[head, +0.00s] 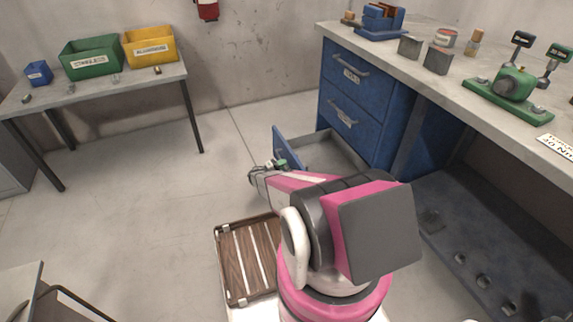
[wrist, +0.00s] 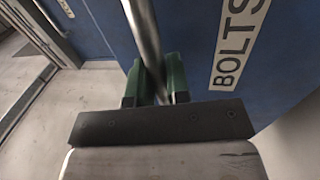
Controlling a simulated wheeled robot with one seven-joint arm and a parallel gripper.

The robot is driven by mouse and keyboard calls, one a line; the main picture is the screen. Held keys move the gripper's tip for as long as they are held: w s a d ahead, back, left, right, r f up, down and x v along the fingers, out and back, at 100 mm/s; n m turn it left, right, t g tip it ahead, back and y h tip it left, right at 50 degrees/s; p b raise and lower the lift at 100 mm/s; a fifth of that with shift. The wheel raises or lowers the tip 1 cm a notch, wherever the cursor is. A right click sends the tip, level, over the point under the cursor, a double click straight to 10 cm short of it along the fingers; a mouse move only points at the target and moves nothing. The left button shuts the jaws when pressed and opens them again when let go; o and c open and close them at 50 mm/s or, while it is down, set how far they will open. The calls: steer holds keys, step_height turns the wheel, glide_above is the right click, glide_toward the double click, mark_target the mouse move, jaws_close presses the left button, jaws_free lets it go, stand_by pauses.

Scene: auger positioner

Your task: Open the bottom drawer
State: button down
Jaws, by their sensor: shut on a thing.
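The bottom drawer (head: 334,149) of the blue cabinet is pulled out, and its grey interior shows in the head view. Its blue front (head: 284,146) stands well away from the cabinet. In the wrist view, the blue drawer front (wrist: 190,45) carries a label reading BOLTS and a metal bar handle (wrist: 143,35). My gripper (wrist: 155,82) has green fingers shut on that handle. In the head view my gripper (head: 277,165) is at the drawer front, and the handle there is mostly hidden by it.
A side table (head: 100,88) with green and yellow bins stands at the left.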

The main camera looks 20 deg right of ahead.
steer(key=shift+a, duration=0.1)
steer(key=c, duration=1.1)
jaws_free()
steer(key=v, duration=1)
steer(key=shift+a, duration=0.35)
steer(key=shift+f, duration=0.15)
